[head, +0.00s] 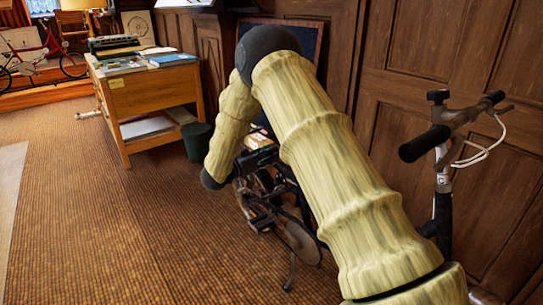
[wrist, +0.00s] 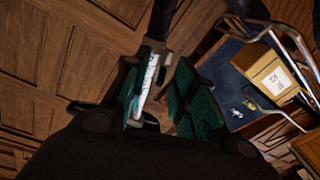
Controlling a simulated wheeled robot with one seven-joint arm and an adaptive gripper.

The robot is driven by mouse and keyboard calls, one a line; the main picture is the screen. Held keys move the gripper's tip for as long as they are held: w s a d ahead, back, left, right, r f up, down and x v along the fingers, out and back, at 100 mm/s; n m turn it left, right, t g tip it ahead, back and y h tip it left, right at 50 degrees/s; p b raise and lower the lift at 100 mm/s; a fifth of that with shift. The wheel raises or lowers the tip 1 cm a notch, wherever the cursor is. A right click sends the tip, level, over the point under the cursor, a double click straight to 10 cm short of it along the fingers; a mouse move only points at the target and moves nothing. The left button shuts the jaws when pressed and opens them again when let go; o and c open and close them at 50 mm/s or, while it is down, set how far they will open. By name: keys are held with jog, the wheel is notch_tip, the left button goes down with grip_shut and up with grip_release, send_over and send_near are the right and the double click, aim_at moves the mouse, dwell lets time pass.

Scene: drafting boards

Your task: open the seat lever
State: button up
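A black bicycle (head: 300,240) stands by the panelled wall, its middle largely hidden behind my arm in the head view. In the wrist view a pale silver lever (wrist: 148,78) hangs below a clamp on a dark post (wrist: 165,20). My gripper (wrist: 161,88) has its dark green pads on either side of the lever. The lever lies close to the left pad, and a dark gap shows between it and the right pad. I cannot tell whether the left pad touches it. The gripper's fingers are not clear in the head view.
The bicycle's handlebar (head: 440,140) rises at the right, beside my arm. A wooden desk (head: 150,95) and a dark bin (head: 197,141) stand to the left. A wooden box (wrist: 272,78) on a rack shows in the wrist view. Carpet at the left is clear.

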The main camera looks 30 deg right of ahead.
jog(key=shift+w+d, duration=0.1)
jog(key=shift+d, duration=0.6)
grip_shut()
